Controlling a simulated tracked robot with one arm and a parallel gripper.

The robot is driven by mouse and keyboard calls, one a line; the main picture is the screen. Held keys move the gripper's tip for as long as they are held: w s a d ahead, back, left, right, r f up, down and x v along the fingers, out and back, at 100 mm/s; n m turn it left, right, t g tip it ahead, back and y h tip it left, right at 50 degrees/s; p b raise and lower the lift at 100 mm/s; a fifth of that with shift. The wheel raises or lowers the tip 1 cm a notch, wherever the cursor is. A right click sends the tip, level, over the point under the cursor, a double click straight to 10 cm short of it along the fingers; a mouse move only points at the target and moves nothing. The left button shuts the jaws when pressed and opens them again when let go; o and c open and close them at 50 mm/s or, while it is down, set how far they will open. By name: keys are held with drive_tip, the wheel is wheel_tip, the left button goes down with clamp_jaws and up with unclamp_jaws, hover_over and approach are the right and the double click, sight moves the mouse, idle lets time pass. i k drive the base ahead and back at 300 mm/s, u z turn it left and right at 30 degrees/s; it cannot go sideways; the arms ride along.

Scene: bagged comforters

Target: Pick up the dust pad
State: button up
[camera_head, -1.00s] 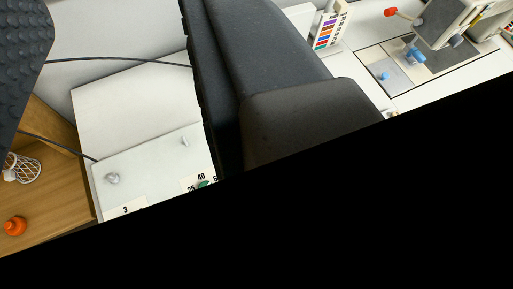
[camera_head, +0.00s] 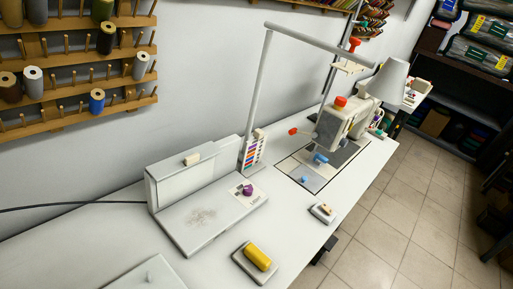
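No gripper shows in this view. Two small flat pads with handles lie on the white table, and I cannot tell which is the dust pad. One is a grey pad (camera_head: 243,266) with a yellow cylinder (camera_head: 258,256) on top, near the front edge.
A sewing machine (camera_head: 342,122) with red and blue knobs stands right of the white machine. Thread racks (camera_head: 75,60) hang on the left wall. Shelves with bagged bedding (camera_head: 480,52) stand back right. Tiled floor (camera_head: 385,235) is open right of the table (camera_head: 290,235).

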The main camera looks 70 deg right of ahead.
sight(253, 261)
drive_tip(key=z, duration=0.1)
drive_tip(key=k, duration=1.2)
drive_tip(key=z, duration=0.8)
drive_tip(key=i, duration=1)
